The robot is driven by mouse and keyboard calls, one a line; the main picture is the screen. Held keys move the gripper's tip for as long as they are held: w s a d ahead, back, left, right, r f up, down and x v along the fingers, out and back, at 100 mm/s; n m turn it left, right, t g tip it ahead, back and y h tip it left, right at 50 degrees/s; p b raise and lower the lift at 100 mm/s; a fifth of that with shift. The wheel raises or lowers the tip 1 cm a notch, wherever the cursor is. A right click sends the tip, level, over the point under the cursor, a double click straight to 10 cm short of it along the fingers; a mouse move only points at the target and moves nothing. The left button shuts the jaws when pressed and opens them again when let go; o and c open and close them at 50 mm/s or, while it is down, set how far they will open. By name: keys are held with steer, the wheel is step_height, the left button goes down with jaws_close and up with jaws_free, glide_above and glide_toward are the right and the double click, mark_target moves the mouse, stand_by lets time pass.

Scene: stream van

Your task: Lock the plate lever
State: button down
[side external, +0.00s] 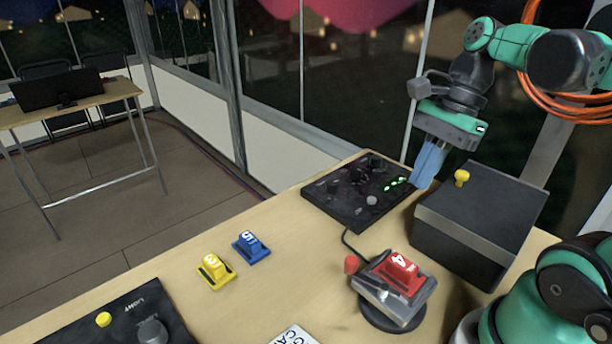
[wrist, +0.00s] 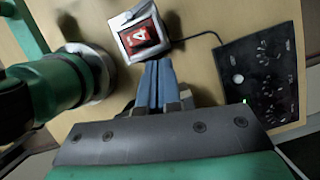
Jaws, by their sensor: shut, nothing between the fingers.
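A silver plate mount (side external: 385,309) on a dark round base holds a red block marked 4 (side external: 402,270). A small red knob (side external: 351,264), which looks like the lever's end, sticks up at the mount's left side. The silver mount (wrist: 122,21) and the red block (wrist: 139,38) also show at the top of the wrist view; I cannot make out the lever there.
A black control panel (side external: 335,200) with knobs and green lights lies behind the mount, joined by a cable. A black box with a yellow knob (side external: 461,177) stands at right. Yellow (side external: 214,270) and blue (side external: 251,246) blocks sit at left, with clear table between.

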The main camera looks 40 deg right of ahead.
steer(key=x, duration=1)
steer(key=shift+w+a+f, duration=0.1)
steer(key=shift+w+a, duration=0.05)
steer(key=shift+a, duration=0.45)
steer(key=shift+w+a, duration=0.1)
steer(key=shift+a, duration=0.45)
steer(key=shift+w+a, duration=0.15)
steer(key=shift+a, duration=0.65)
steer(key=shift+w+a+n+g, duration=0.1)
steer(key=shift+n+g, duration=0.2)
steer(key=shift+n, duration=0.5)
